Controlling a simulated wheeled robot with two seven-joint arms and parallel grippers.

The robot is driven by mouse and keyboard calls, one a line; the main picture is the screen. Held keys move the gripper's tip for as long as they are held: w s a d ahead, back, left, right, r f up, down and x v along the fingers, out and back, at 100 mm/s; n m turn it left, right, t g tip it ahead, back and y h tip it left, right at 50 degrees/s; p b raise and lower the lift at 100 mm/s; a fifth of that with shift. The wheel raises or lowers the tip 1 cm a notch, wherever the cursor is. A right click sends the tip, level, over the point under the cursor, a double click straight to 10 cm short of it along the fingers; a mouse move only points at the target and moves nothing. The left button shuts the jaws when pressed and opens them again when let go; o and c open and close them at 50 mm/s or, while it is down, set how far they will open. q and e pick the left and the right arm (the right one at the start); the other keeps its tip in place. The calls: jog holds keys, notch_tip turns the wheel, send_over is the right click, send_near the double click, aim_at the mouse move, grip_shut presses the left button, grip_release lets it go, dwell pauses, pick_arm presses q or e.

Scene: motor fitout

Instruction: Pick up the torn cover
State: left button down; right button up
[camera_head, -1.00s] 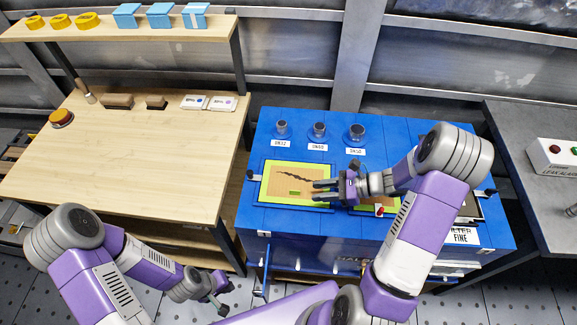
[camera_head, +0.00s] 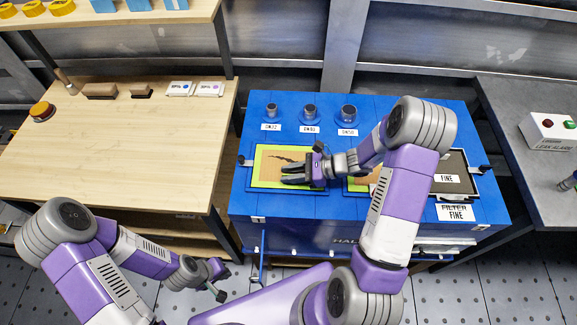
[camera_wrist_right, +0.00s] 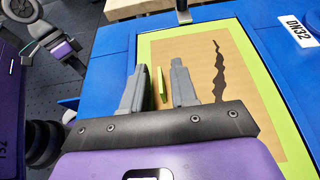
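The torn cover (camera_head: 268,172) is a tan panel with a dark jagged tear and a yellow-green border, lying in the left part of the blue cabinet top. It also shows in the right wrist view (camera_wrist_right: 195,60). A thin green tab (camera_wrist_right: 160,84) stands up from its face. My right gripper (camera_head: 284,174) is low over the cover. In the wrist view its two fingers (camera_wrist_right: 160,82) are apart, one on each side of the tab, with gaps showing. In the head view the gripper hides the tab. My left gripper (camera_head: 222,281) hangs empty, fingers apart, in front of the cabinet.
Three dark round ports stand behind the cover, including one labelled DN32 (camera_head: 271,111). A dark filter panel marked FINE (camera_head: 457,165) lies at the cabinet's right. A wooden bench (camera_head: 120,150) is at left. A grey table with an alarm box (camera_head: 549,130) is at right.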

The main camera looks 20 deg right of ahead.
grip_shut()
